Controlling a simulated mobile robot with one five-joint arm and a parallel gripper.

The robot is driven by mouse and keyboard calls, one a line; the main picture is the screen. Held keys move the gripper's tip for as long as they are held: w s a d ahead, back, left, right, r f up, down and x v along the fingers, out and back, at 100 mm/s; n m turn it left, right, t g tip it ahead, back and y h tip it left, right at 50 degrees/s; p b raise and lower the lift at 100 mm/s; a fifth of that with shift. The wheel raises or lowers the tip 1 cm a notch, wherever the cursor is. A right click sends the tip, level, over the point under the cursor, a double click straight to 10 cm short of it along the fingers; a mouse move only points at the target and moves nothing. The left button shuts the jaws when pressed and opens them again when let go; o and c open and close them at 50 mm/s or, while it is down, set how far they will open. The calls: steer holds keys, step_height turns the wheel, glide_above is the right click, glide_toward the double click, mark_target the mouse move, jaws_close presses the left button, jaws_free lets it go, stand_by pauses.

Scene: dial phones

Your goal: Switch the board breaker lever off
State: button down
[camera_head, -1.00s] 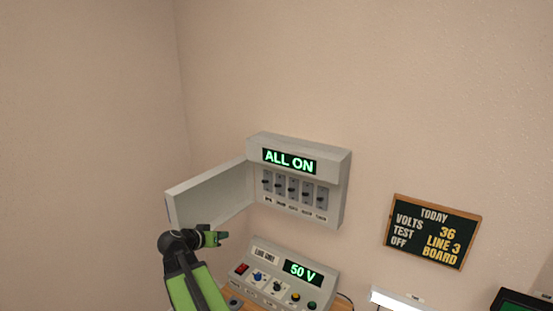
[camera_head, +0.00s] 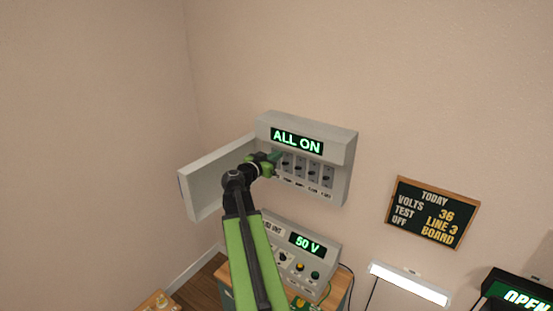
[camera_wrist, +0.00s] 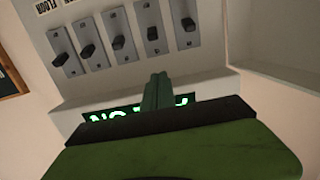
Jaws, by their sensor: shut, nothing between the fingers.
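The grey breaker box (camera_head: 341,150) hangs on the wall with its door (camera_head: 205,180) open to the left. Its green display (camera_head: 297,141) reads ALL ON. A row of several dark levers (camera_head: 313,173) sits below the display; their labels are too small to tell which is the board one. My gripper (camera_head: 274,157) is shut and empty at the left end of the row, hiding the leftmost lever in the head view. In the wrist view, which shows the box upside down, the fingertips (camera_wrist: 160,78) are near the rightmost lever (camera_wrist: 188,23), seemingly apart from it.
A grey unit (camera_head: 322,257) reading 50 V stands on a wooden bench below the box, partly behind my arm. A blackboard (camera_head: 432,212) on the right reads VOLTS 36, TEST LINE 3, OFF BOARD. A white lamp (camera_head: 409,284) and an OPEN sign (camera_head: 520,296) are lower right.

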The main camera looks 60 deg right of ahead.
mark_target(288, 156)
steer(key=d, duration=0.6)
steer(key=shift+f+b, duration=0.3)
steer(key=shift+f, duration=0.1)
steer(key=f+b, duration=0.1)
steer(key=a+f+b, duration=0.1)
steer(key=f+b, duration=0.1)
steer(key=shift+a, duration=0.3)
steer(key=shift+a+f+b, duration=0.25)
steer(key=shift+b, duration=0.05)
